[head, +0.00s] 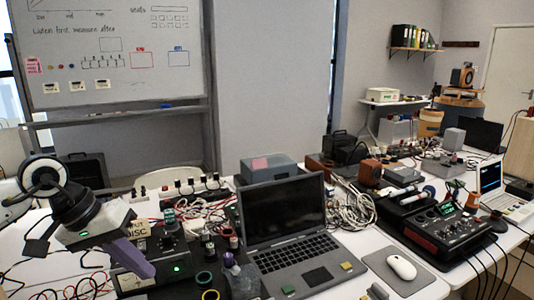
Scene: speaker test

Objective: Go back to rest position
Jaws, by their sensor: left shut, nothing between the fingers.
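My left gripper (138,262) reaches in from the left, above the cluttered left end of the white table. Its fingers are closed together, and nothing shows between them. They point down and to the right, in front of a dark box with a small green light (176,268). My arm hides part of the table and cables behind it. My right gripper is not in view.
An open laptop (285,215) stands right of my left gripper, with several small jars and connectors between. Red and black cables lie below the arm. Further right are a white mouse (401,267) on a grey pad and a black-and-red mixer (440,232). A whiteboard (110,55) stands behind.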

